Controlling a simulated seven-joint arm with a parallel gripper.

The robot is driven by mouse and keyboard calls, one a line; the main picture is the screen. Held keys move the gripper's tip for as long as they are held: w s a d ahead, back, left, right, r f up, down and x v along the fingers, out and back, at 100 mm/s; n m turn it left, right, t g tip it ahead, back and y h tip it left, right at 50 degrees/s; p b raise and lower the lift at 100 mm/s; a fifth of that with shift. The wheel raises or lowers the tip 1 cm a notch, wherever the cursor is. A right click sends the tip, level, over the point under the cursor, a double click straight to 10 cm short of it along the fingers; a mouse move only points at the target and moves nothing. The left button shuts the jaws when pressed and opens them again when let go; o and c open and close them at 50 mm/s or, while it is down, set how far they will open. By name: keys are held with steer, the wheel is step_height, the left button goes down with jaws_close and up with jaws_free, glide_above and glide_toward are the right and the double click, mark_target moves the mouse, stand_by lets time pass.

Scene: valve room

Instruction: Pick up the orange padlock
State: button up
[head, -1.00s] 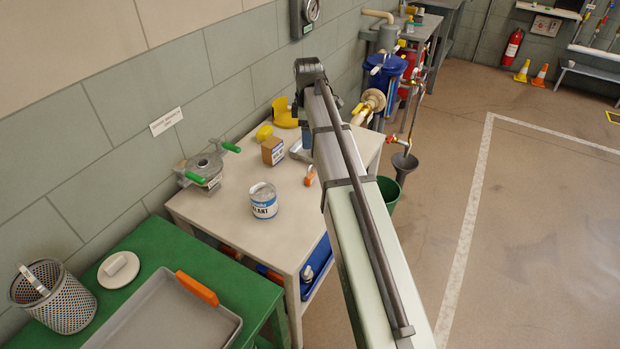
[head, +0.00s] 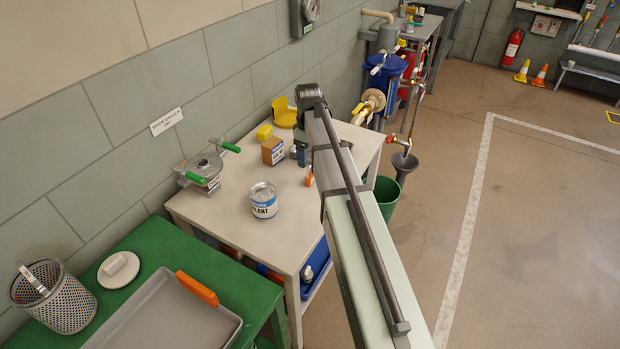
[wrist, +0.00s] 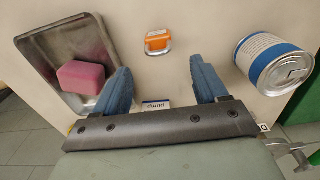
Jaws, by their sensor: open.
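The orange padlock (wrist: 158,40) lies on the pale table, with its grey shackle toward my gripper (wrist: 160,65) in the wrist view. My gripper's two blue fingers are apart, with nothing between them. The padlock appears just beyond the fingertips, roughly centred between them, and is not touched. In the head view only a small part of the padlock (head: 309,180) shows beside my arm, which hides most of my gripper.
A metal tray (wrist: 35,45) with a pink block (wrist: 86,76) lies left of the padlock in the wrist view. A can (wrist: 272,62) stands right.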

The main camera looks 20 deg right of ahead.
mark_target(310, 166)
steer(key=shift+s+d+f, duration=0.1)
steer(key=shift+d+f, duration=0.05)
steer(key=shift+f, duration=1.45)
steer(key=shift+s+d+f, duration=0.1)
steer(key=shift+f, duration=1.5)
steer(key=shift+c, duration=0.3)
steer(key=c, duration=1.1)
steer(key=shift+c, duration=0.2)
